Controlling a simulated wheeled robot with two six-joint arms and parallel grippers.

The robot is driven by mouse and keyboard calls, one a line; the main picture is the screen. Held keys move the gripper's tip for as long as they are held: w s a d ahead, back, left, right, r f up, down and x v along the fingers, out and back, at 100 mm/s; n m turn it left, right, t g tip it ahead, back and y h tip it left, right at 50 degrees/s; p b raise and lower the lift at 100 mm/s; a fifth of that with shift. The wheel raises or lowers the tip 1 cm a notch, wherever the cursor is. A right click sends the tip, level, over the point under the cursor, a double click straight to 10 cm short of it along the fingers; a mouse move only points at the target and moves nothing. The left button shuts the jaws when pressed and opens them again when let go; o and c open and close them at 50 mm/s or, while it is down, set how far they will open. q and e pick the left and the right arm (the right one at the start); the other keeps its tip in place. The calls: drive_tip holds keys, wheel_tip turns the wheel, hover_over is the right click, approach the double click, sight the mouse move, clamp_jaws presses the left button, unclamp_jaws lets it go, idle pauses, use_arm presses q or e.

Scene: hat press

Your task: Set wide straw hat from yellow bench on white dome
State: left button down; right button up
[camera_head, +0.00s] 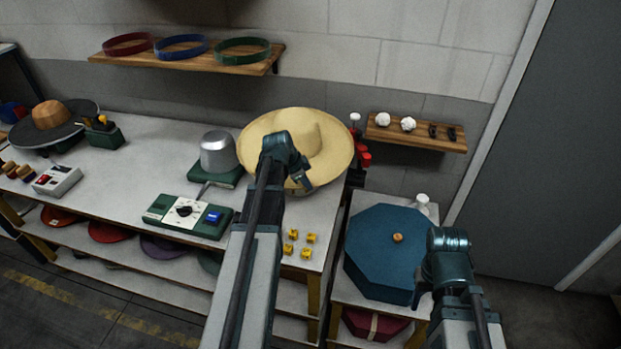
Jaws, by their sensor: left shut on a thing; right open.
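The wide straw hat (320,141) is at the right end of the long bench (160,137), tilted so its crown faces me. My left gripper (301,179) is shut on the near part of its brim. The hat's underside, and whether it touches the bench, are hidden. A pale grey-white dome (216,152) on a green base stands just left of the hat. I see no purely white dome. My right gripper (419,293) is open and empty, beside the right edge of the blue octagonal box.
A green control box (187,216) stands in front of the dome. Several small yellow blocks (307,237) lie on the bench's right. The blue octagonal box (385,252) fills the right table. A dark-brimmed hat (47,115) stands far left. Wall shelves (190,60) hang behind.

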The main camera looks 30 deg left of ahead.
use_arm(q)
drive_tip(key=shift+s, duration=0.1)
wheel_tip(320, 180, down, 13)
drive_tip(key=b, duration=1.3)
drive_tip(key=shift+f, duration=0.2)
drive_tip(key=shift+f+b, duration=0.75)
drive_tip(key=shift+b, duration=0.25)
idle(0.4)
drive_tip(key=c, duration=0.9)
unclamp_jaws()
drive_tip(key=shift+r, duration=0.15)
